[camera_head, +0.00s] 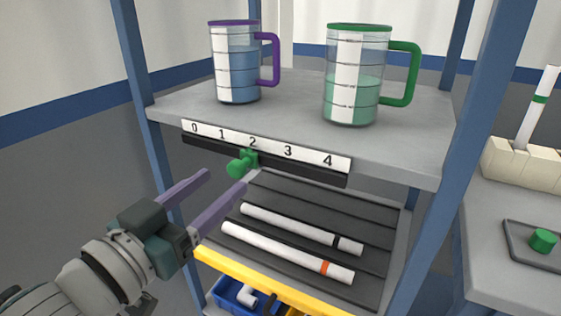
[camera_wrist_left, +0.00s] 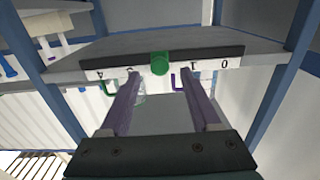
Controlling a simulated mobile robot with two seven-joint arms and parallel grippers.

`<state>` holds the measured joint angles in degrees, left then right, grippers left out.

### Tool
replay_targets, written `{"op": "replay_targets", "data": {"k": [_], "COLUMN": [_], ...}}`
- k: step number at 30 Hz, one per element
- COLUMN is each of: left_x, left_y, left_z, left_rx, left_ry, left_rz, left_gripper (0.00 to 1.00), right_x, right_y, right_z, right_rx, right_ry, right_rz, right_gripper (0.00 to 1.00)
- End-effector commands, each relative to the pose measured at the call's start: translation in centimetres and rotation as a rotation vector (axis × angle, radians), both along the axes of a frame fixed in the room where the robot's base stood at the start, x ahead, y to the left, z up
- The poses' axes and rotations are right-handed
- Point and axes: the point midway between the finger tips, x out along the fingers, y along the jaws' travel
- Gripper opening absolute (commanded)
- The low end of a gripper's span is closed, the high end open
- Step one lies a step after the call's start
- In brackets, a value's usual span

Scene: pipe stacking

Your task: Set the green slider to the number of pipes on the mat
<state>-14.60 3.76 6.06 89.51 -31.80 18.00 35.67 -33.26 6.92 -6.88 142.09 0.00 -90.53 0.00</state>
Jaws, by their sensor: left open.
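The green slider (camera_head: 241,162) sits below the 2 on the number strip (camera_head: 270,146), which runs 0 to 4 along the shelf's front edge. Two white pipes lie side by side on the dark ribbed mat (camera_head: 368,208): a black-banded pipe (camera_head: 295,227) and an orange-banded pipe (camera_head: 280,250). My left gripper (camera_head: 226,178) is open and empty just in front of the slider. In the left wrist view the slider (camera_wrist_left: 160,63) shows centred between and just beyond the fingertips (camera_wrist_left: 160,78), covering the 2. My right gripper is not in view.
A purple-handled jug (camera_head: 237,68) and a green-handled jug (camera_head: 351,85) stand on the shelf above. Blue posts (camera_head: 138,60) frame the shelf. A blue bin (camera_head: 235,297) is below the mat. A side table at right holds a cream block (camera_head: 525,163) and a tray (camera_head: 520,252).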

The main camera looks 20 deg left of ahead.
Motion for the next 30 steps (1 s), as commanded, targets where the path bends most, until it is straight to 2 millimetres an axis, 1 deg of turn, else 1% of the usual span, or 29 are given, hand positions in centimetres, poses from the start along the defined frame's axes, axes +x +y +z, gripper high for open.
{"op": "replay_targets", "data": {"k": [1,3,6,9,12,25,28,30], "left_x": [-1.1,-2.3,-3.6,-4.3,-4.5,-4.5,-4.3,-4.2], "left_y": [0.1,0.2,0.3,0.3,0.3,0.4,0.8,1.4], "left_z": [0.0,0.0,0.0,0.0,0.0,0.1,1.1,2.2], "left_rx": [-0.002,-0.001,-0.002,-0.001,-0.001,0.0,0.01,0.022], "left_ry": [0.003,0.003,0.001,0.0,-0.001,0.001,0.031,0.086], "left_rz": [0.0,0.001,0.001,0.001,0.0,0.003,0.032,0.077], "left_gripper": [0.64,0.64,0.64,0.64,0.64,0.64,0.64,0.64], "right_x": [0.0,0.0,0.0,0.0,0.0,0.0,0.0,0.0], "right_y": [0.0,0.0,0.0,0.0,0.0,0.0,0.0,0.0], "right_z": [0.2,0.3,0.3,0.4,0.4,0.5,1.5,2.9], "right_rx": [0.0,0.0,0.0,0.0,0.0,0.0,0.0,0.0], "right_ry": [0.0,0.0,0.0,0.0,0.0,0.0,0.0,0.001], "right_rz": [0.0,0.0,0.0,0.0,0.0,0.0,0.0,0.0], "right_gripper": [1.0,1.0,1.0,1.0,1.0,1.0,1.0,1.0]}}
